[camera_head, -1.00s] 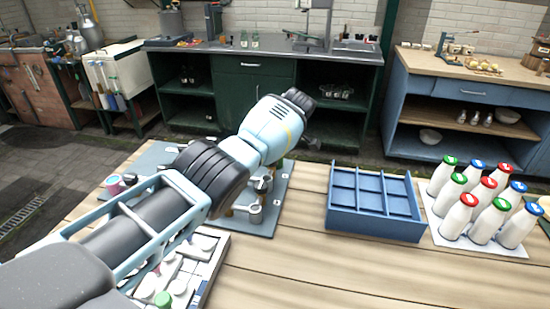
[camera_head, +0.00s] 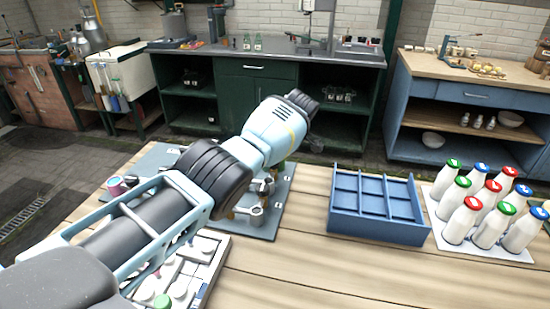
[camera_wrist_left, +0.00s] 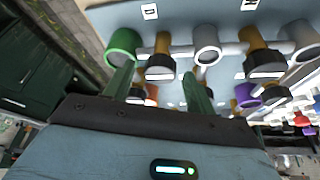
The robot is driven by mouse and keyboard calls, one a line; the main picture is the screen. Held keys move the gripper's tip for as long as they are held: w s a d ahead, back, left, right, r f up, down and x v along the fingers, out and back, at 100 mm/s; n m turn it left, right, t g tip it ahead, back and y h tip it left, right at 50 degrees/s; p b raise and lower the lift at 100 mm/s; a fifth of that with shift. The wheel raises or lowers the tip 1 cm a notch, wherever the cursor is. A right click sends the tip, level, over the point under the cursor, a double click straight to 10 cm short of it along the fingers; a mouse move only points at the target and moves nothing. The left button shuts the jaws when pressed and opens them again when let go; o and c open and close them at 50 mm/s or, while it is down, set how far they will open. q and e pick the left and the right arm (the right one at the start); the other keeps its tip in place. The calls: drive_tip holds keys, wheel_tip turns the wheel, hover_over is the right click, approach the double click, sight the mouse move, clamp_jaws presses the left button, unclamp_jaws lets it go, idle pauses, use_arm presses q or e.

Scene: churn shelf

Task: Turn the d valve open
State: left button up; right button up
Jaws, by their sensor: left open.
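The grey valve board (camera_head: 258,232) lies on the wooden table, partly hidden behind my left arm in the head view. In the left wrist view the board carries a row of black-handled valves on brass bodies between ring-shaped pipe ends. A small label that seems to read D (camera_wrist_left: 149,11) sits above one black valve handle (camera_wrist_left: 160,68). My left gripper (camera_wrist_left: 158,80) is open, with its two green fingers on either side of this handle. I cannot tell whether the fingers touch it. The fingers are hidden in the head view. My right gripper is not in view.
A blue divided crate (camera_head: 378,232) stands to the right of the board. Several milk bottles with coloured caps stand on a white sheet (camera_head: 455,250) farther right. A white tray (camera_head: 212,268) with bottles lies nearest, under my left arm. Bare table lies in front of the crate.

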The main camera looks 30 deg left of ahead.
use_arm(q)
drive_tip(key=p+v, duration=0.1)
drive_tip(key=v, duration=0.7)
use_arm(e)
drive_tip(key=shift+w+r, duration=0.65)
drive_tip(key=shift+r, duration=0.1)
use_arm(q)
drive_tip(key=shift+f, duration=0.15)
